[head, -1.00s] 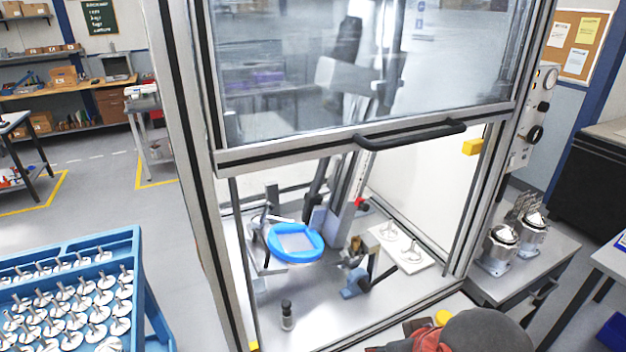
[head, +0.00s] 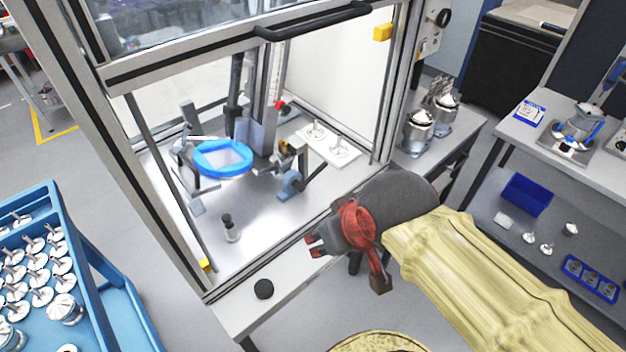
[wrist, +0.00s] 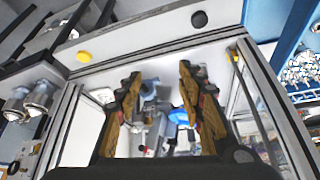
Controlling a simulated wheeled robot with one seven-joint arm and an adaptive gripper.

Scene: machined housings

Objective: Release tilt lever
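A black lever (head: 314,176) on a blue-grey clamp (head: 290,184) stands on the cabinet floor, right of the fixture with a blue ring (head: 222,158). I cannot tell for sure that this is the tilt lever; a red knob (head: 282,106) also shows on the column behind. My gripper (head: 314,244) is outside the cabinet's front opening, above the front ledge, apart from the lever. In the wrist view my gripper (wrist: 160,78) has its two fingers spread with nothing between them; the fixture shows small and blurred beyond.
The raised sash with its black handle (head: 315,22) hangs above the opening, between metal posts. A small dark cylinder (head: 230,228) stands on the cabinet floor. A black button (head: 263,289) is on the front ledge (head: 235,312). A blue rack of parts (head: 105,265) stands left.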

